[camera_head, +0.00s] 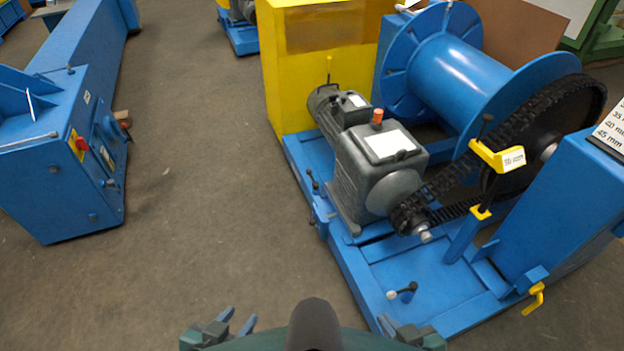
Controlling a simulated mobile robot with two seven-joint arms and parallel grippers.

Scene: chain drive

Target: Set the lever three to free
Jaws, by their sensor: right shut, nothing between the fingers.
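I cannot tell by any marking which lever is lever three. A small lever with a white knob (402,293) sits on the front of the blue base frame. Dark levers (314,181) are on the frame's left side. A yellow handle (535,298) hangs at the front right corner, and a thin yellow lever (329,70) stands behind the motor. My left gripper (237,321) is at the bottom edge, fingers apart and empty. My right gripper (407,330) is at the bottom edge, shut and empty, near the frame's front left edge. Neither touches a lever.
A grey gearbox (377,165) drives a black chain (470,160) to a large wheel beside a blue drum (455,80). A yellow bracket (497,157) bears a small label. A yellow cabinet (300,80) stands behind. A blue machine (60,150) is at left. The floor between is clear.

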